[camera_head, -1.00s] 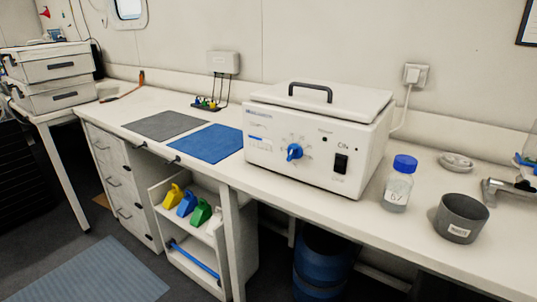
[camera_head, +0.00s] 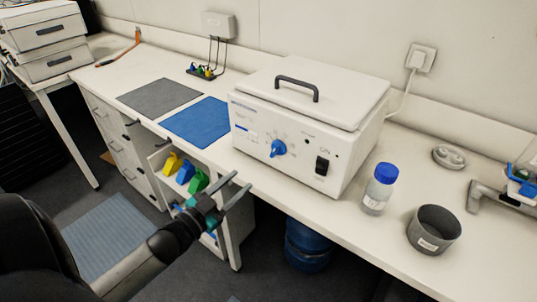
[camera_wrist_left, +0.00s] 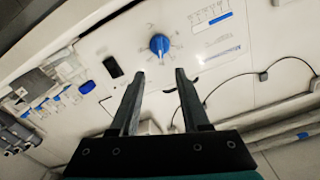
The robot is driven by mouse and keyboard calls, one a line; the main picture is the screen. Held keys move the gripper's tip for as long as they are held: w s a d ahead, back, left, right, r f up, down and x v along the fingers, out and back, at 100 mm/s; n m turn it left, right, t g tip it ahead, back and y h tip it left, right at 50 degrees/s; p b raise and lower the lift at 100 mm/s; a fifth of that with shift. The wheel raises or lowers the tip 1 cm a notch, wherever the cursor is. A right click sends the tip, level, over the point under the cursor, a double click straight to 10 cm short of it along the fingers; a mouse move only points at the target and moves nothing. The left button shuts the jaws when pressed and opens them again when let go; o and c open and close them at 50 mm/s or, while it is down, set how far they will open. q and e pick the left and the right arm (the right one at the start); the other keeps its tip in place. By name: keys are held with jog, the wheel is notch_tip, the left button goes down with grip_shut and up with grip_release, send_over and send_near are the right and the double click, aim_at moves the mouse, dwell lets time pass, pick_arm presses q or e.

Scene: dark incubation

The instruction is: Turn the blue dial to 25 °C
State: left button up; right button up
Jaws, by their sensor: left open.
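The blue dial (camera_head: 278,148) sits on the front panel of the white incubator box (camera_head: 345,120), among small marks too small to read. In the left wrist view the dial (camera_wrist_left: 159,44) appears beyond the fingertips, roughly in line with the gap between them. My left gripper (camera_head: 240,182) is open and empty, in front of the bench edge, below and left of the dial and apart from it. Its two dark fingers also show in the left wrist view (camera_wrist_left: 159,73).
A black switch (camera_head: 322,166) is right of the dial. A blue-capped bottle (camera_head: 376,196) and a grey cup (camera_head: 434,230) stand to the right on the bench. A blue mat (camera_head: 198,123) lies left. An open drawer with coloured items (camera_head: 184,172) is below.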

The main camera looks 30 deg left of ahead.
aim_at(273, 153)
pick_arm(q)
jog(key=w, duration=0.8)
jog(key=w+d+b, duration=0.1)
jog(key=w, duration=0.4)
grip_shut()
dwell(0.5)
